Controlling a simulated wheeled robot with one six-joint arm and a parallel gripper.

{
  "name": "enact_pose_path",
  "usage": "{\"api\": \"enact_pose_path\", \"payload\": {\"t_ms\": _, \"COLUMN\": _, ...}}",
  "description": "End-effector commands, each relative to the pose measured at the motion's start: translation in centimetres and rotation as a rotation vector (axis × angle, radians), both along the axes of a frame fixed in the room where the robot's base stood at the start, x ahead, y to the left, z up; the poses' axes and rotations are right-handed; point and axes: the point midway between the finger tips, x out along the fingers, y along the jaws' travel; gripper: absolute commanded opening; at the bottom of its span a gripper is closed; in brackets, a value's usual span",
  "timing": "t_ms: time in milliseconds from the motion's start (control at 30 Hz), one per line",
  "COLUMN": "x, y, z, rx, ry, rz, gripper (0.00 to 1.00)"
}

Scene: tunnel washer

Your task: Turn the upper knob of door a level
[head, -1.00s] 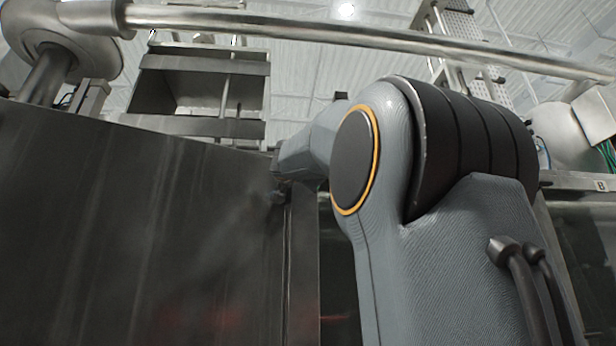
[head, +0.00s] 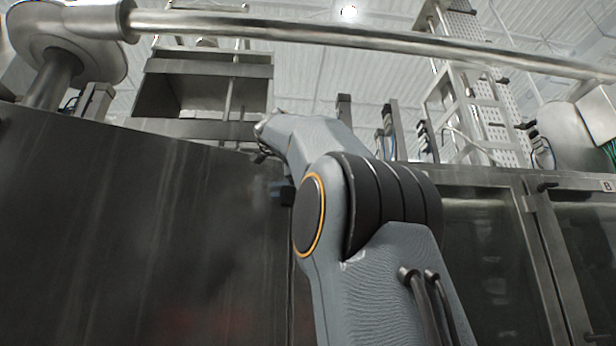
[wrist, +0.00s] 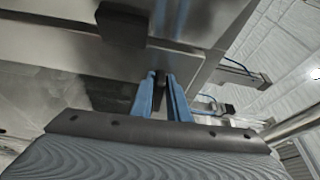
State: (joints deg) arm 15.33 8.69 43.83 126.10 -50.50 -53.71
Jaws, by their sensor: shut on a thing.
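My gripper (wrist: 162,98) shows in the wrist view as two blue fingers. They are closed around a narrow dark piece (wrist: 160,80), which looks like a knob on a steel frame; its turn angle is hard to read. In the head view my arm rises at the centre, and its end is up against the edge of the large dark steel panel. The fingers and the held piece cannot be made out clearly there. I see no label saying A.
A large dark panel (head: 120,225) fills the left of the head view. Right of my arm are glossy door panels (head: 485,255), a dark knob (head: 548,186) and a "B" label (head: 607,186). A steel pipe (head: 330,33) crosses overhead. A dark block (wrist: 120,22) sits near the fingers.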

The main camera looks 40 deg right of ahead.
Motion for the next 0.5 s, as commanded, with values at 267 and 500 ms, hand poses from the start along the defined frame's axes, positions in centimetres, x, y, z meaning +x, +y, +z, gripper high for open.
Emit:
{"api": "enact_pose_path", "payload": {"t_ms": 267, "x": 0.01, "y": -0.05, "z": 0.08, "rx": 0.063, "ry": -0.037, "rz": -0.001, "gripper": 0.00}}
{"api": "enact_pose_path", "payload": {"t_ms": 500, "x": 0.01, "y": -0.07, "z": 0.08, "rx": 0.073, "ry": -0.043, "rz": -0.002, "gripper": 0.00}}
